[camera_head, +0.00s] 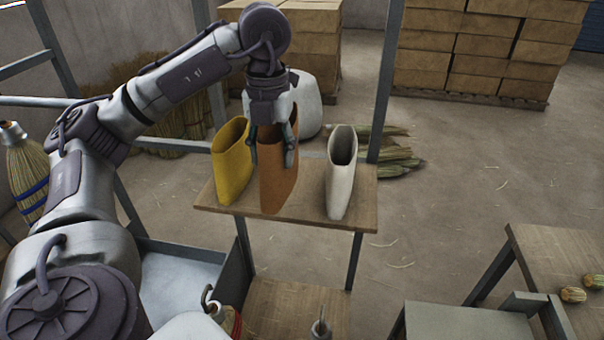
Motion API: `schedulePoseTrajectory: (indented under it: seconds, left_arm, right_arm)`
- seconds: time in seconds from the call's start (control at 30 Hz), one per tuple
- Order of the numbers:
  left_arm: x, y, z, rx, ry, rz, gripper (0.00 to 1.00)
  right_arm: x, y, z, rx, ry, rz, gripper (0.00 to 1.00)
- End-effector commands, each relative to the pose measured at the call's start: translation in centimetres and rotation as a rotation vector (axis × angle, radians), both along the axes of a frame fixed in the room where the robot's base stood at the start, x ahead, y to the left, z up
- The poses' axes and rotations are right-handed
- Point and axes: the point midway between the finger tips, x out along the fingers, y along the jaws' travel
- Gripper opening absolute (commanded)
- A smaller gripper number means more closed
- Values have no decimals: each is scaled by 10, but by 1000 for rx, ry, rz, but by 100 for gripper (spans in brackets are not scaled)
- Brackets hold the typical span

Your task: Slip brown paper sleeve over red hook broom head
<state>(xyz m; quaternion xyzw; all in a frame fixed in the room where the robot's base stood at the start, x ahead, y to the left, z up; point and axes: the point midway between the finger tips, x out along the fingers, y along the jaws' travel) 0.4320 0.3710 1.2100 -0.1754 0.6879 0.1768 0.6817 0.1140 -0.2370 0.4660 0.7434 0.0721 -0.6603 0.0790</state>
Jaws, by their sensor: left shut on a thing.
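The brown paper sleeve (278,185) stands upright on a small wooden shelf (358,205), between a yellow sleeve (232,170) and a white sleeve (341,175). My left gripper (272,158) reaches down from above and is shut on the brown sleeve, with one finger on each side of its upper part. The sleeve's top opening is partly hidden by the gripper. A broom head with red on it (236,325) shows at the bottom edge, beside a metal hook (207,298); most of it is cut off. My right gripper is not in view.
Another broom head (25,170) with blue bands hangs at the left. A grey metal tray (185,280) lies below the shelf. A metal post (385,85) rises behind the shelf. A wooden table (560,265) stands at the right. The floor between is mostly clear.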

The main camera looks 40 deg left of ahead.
Motion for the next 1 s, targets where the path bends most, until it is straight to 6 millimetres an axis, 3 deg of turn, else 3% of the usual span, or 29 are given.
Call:
schedulePoseTrajectory:
  seconds: [0.13, 0.3, 0.43, 0.57, 0.7, 0.83, 1.0]
  left_arm:
    - [0, 0, 1, 1, -1, 2, 26]
    - [0, 0, 0, 0, -1, 1, 26]
    - [8, 6, -7, -1, 0, 4, 26]
    - [30, 19, -25, -3, 4, 4, 26]
    - [57, 37, -45, -4, 3, 4, 26]
    - [78, 52, -56, -2, 4, 3, 26]
    - [94, 63, -68, 0, 2, 1, 26]
  right_arm:
    - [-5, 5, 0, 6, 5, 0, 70]
    - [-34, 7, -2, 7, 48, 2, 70]
    - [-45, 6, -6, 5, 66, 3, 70]
    - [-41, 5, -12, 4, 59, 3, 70]
    - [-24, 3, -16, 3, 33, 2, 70]
    - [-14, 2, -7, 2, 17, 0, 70]
    - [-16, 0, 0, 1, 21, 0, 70]
